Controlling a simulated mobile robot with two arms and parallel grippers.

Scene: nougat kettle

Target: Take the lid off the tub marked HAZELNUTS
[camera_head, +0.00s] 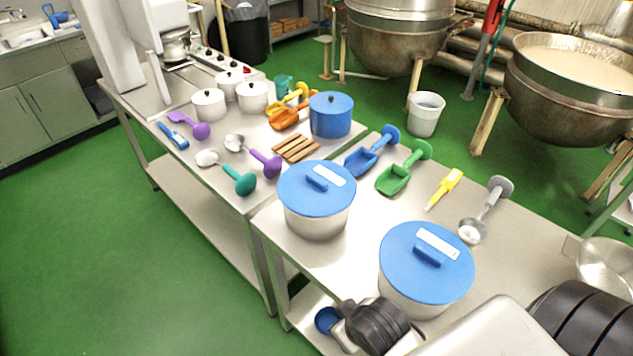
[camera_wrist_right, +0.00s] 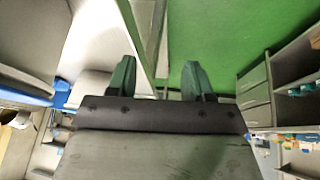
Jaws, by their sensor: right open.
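Two pale tubs with blue lids stand on the near steel table in the head view. The nearer tub (camera_head: 415,298) has a lid (camera_head: 400,257) with a blue handle and a white label. The farther tub (camera_head: 318,221) has a similar lid (camera_head: 300,200). Both lids sit on their tubs. The label writing is too small to read, so I cannot tell which tub is HAZELNUTS. My right gripper (camera_wrist_right: 159,80) shows two dark green fingers apart with nothing between them in the right wrist view. My left gripper is not in view.
A blue scoop (camera_head: 366,160), a green scoop (camera_head: 396,178), a yellow tool (camera_head: 446,187) and a ladle (camera_head: 474,228) lie behind the tubs. A blue pot (camera_head: 331,117) and several white pots stand on the far table. Bare table separates the two tubs.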

